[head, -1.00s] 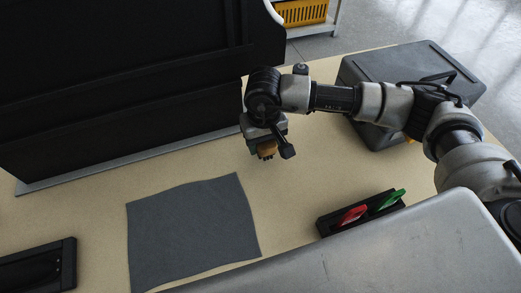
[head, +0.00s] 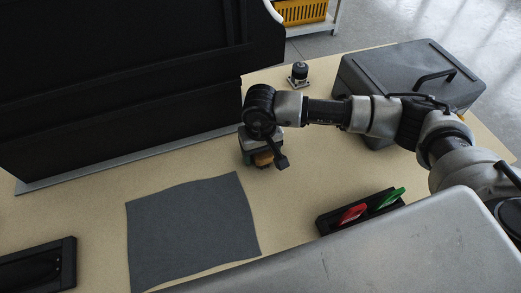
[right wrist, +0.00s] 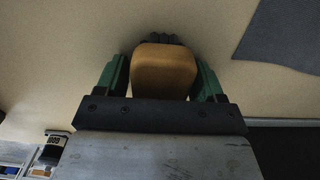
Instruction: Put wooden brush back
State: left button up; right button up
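The wooden brush (right wrist: 164,72) is a tan-brown rounded block with dark bristles at its far end. My right gripper (right wrist: 164,78) has its green fingers against both sides of it. In the head view the brush (head: 263,159) shows at the tip of my right gripper (head: 258,153), over the table beyond the mat's upper right corner. I cannot tell whether the bristles touch the table. My left gripper is not in view.
A grey mat (head: 190,230) lies on the beige table (head: 300,185). A black holder (head: 326,224) with red and green items stands at right. A black tray (head: 68,262) is at lower left. A grey case (head: 405,62) and small dark knobbed device (head: 299,74) stand behind my arm.

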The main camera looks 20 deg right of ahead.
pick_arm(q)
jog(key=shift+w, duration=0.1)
pick_arm(e)
jog(key=shift+o, duration=0.3)
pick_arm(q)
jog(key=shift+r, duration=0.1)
pick_arm(e)
jog(key=shift+r+p, duration=0.25)
jog(key=shift+p, duration=0.05)
notch_tip(320, 180, up, 3)
jog(key=shift+f, duration=0.1)
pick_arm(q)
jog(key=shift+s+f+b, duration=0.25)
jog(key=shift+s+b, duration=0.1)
pick_arm(e)
notch_tip(320, 180, up, 9)
